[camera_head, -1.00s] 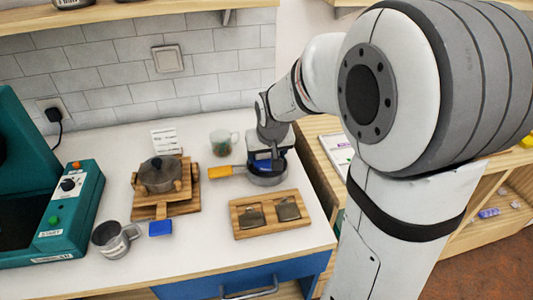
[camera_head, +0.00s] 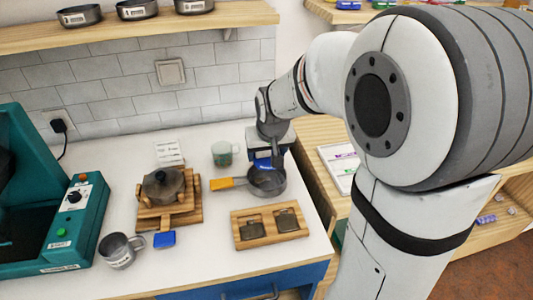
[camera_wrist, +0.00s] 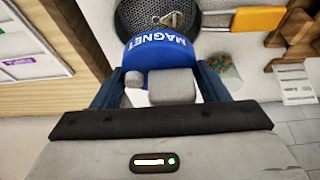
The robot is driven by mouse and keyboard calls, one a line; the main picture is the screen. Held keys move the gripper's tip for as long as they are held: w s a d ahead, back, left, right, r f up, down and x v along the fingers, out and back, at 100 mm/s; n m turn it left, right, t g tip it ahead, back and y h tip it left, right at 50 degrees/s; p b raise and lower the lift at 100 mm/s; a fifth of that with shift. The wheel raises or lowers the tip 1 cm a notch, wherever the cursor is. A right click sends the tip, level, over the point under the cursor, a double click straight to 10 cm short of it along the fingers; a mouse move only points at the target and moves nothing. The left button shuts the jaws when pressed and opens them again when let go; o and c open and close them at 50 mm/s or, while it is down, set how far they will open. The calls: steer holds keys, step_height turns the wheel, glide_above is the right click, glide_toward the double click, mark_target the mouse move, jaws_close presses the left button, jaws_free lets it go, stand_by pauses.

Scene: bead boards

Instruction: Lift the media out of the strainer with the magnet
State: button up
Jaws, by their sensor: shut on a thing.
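My gripper (camera_head: 266,158) is shut on the blue magnet (camera_wrist: 160,54), which is labelled MAGNET in the wrist view. The magnet (camera_head: 263,163) is above the strainer in the head view. The strainer (camera_head: 270,184) is a dark mesh bowl with an orange handle (camera_head: 228,183) pointing left. In the wrist view the strainer (camera_wrist: 130,14) lies just past the magnet, which hides part of it. A few small silvery pieces (camera_wrist: 170,18) show at the magnet's far edge. I cannot tell whether they cling to the magnet or lie in the mesh.
A cup with coloured contents (camera_head: 224,154) stands behind the handle. A wooden board with two dark pieces (camera_head: 238,235) lies in front.

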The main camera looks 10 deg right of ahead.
steer(key=shift+r+p, duration=1.15)
steer(key=shift+r, duration=0.85)
